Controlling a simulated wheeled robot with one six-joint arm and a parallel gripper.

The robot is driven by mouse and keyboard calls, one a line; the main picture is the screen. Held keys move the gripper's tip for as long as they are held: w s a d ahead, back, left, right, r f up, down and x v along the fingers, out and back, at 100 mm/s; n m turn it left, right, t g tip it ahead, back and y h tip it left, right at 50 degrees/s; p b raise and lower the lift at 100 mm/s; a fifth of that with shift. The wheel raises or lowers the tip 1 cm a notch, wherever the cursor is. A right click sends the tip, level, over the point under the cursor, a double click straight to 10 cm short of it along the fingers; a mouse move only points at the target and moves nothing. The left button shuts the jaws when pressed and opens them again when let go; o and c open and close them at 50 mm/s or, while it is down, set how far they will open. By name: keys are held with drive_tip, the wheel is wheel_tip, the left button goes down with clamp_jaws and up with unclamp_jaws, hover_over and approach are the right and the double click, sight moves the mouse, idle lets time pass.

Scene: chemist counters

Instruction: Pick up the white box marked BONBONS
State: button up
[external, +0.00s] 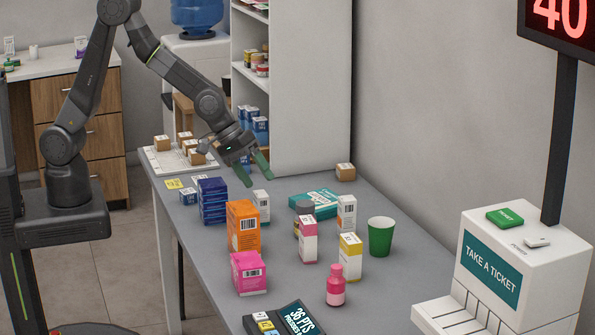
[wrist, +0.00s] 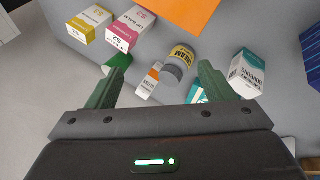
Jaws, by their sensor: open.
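The white box marked BONBONS (wrist: 247,75), with a teal top, shows in the wrist view just right of my right finger. In the external view it appears to be the small white box (external: 262,206) standing right of the blue stack. My gripper (external: 254,172) is above the back of the counter, behind and above that box. Its green fingers are spread and empty. In the wrist view the gripper (wrist: 160,82) frames a cream jar (wrist: 180,63) and a small orange-and-white box (wrist: 148,84), with the BONBONS box outside the fingers.
A blue stack (external: 212,201) stands close left of the box and an orange carton (external: 243,229) in front. A flat teal box (external: 318,203) and the dark-lidded jar (external: 304,208) lie to the right. A green cup (external: 381,236) is farther right. A white shelf unit (external: 310,90) rises behind.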

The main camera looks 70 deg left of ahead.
sight(257, 194)
drive_tip(key=a+f+m+g+y, duration=0.1)
drive_tip(key=a+m+y, duration=0.15)
drive_tip(key=a, duration=0.35)
drive_tip(key=a+f+m+y, duration=0.1)
drive_tip(key=a+f+m, duration=0.15)
drive_tip(key=a, duration=0.35)
drive_tip(key=shift+m, duration=0.4)
drive_tip(key=x, duration=0.4)
drive_tip(key=w+x, duration=0.1)
drive_tip(key=x, duration=0.3)
drive_tip(key=shift+a+r+p, duration=0.2)
drive_tip(key=shift+r+p, duration=0.05)
drive_tip(key=shift+p, duration=0.15)
drive_tip(key=shift+p+x, duration=0.95)
drive_tip(key=shift+x, duration=1.7)
drive_tip(key=shift+w+a, duration=0.1)
drive_tip(key=shift+a, duration=0.05)
drive_tip(key=c, duration=1)
drive_tip(key=shift+r, duration=0.15)
drive_tip(key=shift+c, duration=0.2)
